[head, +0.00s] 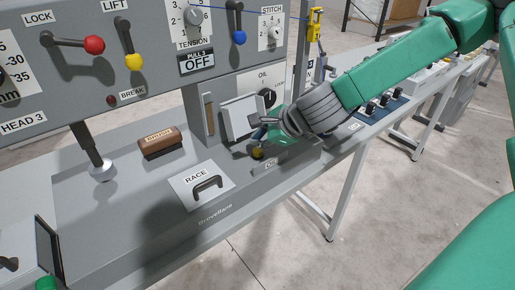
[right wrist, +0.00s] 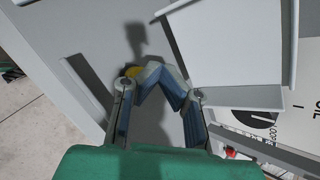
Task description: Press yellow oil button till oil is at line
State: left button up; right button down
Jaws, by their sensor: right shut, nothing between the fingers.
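The yellow oil button (head: 257,153) sits low on the machine, beside a small block with a label that looks like OIL. It also shows partly in the right wrist view (right wrist: 132,71), mostly hidden by a fingertip. My right gripper (head: 260,133) is shut and empty, its fingertips just by the button. In the right wrist view the closed fingertips (right wrist: 154,70) overlap the button's edge; I cannot tell whether they touch it. A narrow upright window (head: 209,114) with a brownish fill is on the grey housing; no oil line is readable.
A white tilted flap (head: 240,118) stands close to my right gripper, with the OIL dial (head: 268,97) behind it. A brush (head: 159,142) and the RACE plate with a handle (head: 201,184) lie on the bed to the left. The panel with levers (head: 130,55) overhangs.

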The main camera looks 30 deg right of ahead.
aim_at(258, 150)
jog(key=shift+r+p, duration=2.2)
jog(key=shift+r, duration=0.35)
jog(key=shift+f, duration=0.1)
